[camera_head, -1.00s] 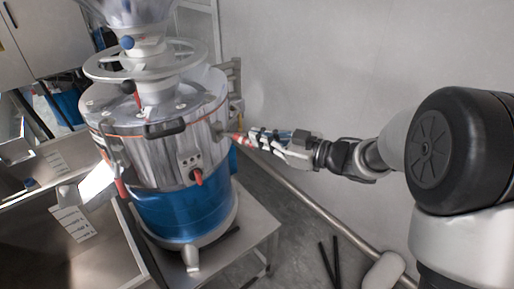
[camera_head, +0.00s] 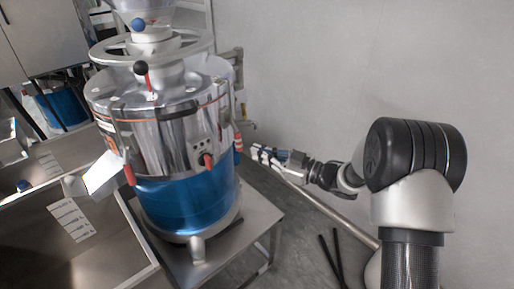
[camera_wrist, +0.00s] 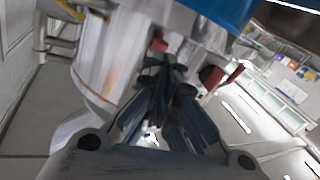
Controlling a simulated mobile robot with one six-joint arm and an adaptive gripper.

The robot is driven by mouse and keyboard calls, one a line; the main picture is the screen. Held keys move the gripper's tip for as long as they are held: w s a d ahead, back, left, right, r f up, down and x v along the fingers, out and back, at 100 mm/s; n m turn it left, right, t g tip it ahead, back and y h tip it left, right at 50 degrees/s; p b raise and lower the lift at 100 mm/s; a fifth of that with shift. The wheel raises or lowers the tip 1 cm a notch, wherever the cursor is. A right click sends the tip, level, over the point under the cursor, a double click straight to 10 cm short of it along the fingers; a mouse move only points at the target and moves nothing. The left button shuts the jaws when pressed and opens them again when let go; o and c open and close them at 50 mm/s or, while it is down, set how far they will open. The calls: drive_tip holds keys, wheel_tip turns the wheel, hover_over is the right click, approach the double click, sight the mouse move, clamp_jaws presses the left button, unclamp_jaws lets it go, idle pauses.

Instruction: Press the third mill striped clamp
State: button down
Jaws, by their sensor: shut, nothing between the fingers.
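The mill (camera_head: 160,150) is a polished steel drum with a blue lower band, left of centre in the head view. A red-and-white striped clamp (camera_head: 239,142) lies close along its right side, roughly upright. My gripper (camera_head: 255,152) is just right of this clamp at about its height, fingers pointing at the mill, shut and empty. A small gap seems to separate them. In the wrist view the dark fingers of my gripper (camera_wrist: 163,68) come together below a small red part (camera_wrist: 159,45); contact there cannot be told. Plain red handles sit on the drum's front (camera_head: 208,161) and left (camera_head: 129,175).
The mill stands on a steel table (camera_head: 255,215). A steel sink or bin (camera_head: 100,262) is at lower left. Free room lies right of the mill.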

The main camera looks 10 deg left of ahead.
drive_tip(key=shift+y, duration=0.7)
drive_tip(key=shift+w+a+f+b, duration=0.3)
drive_tip(key=shift+a+f+b, duration=0.55)
drive_tip(key=shift+a, duration=0.05)
drive_tip(key=shift+w+a+f+b, duration=0.3)
drive_tip(key=shift+a+f+b, duration=0.5)
drive_tip(key=shift+a+f, duration=0.05)
drive_tip(key=shift+t, duration=0.3)
drive_tip(key=shift+a, duration=0.1)
